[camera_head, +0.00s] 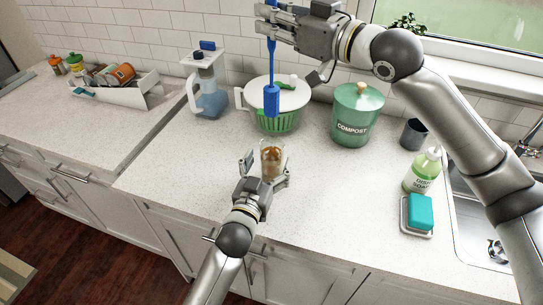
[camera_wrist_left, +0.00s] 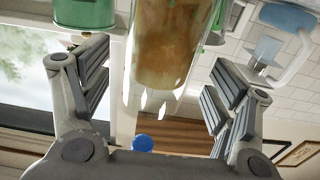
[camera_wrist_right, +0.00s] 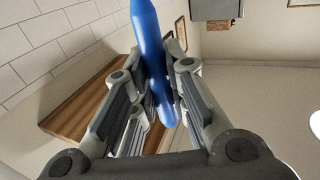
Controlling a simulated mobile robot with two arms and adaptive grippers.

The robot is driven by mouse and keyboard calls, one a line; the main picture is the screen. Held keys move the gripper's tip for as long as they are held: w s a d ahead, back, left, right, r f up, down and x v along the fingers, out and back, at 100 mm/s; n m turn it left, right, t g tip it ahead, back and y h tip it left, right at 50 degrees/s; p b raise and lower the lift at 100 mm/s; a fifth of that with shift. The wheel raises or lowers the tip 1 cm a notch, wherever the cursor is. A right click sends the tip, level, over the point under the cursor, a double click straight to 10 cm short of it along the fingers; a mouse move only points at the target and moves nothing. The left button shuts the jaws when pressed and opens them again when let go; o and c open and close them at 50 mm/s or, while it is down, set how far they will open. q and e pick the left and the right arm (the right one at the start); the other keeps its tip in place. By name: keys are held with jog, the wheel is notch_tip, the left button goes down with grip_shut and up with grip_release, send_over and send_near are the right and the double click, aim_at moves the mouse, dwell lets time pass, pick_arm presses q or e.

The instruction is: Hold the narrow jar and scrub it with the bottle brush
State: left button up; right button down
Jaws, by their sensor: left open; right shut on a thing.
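The narrow jar (camera_head: 272,157) is clear glass with brown residue inside and stands upright on the counter. It also shows between the fingers in the left wrist view (camera_wrist_left: 168,45). My left gripper (camera_head: 266,172) is open, with its fingers on either side of the jar; I see gaps between fingers and glass in the left wrist view. My right gripper (camera_head: 268,22) is shut on the handle of the blue bottle brush (camera_head: 272,98). The brush hangs upright with its head down, above and behind the jar. Its handle shows between the fingers in the right wrist view (camera_wrist_right: 152,55).
Behind the jar stand a white-lidded green colander (camera_head: 278,122), a blue-tinted pitcher (camera_head: 208,98) and a green compost bin (camera_head: 353,117). Dish soap (camera_head: 422,172) and a teal sponge (camera_head: 419,211) are at the right by the sink (camera_head: 478,235). The counter left of the jar is clear.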

pick_arm(q)
jog(key=shift+x, duration=1.6)
jog(key=c, duration=1.2)
jog(key=shift+c, duration=0.2)
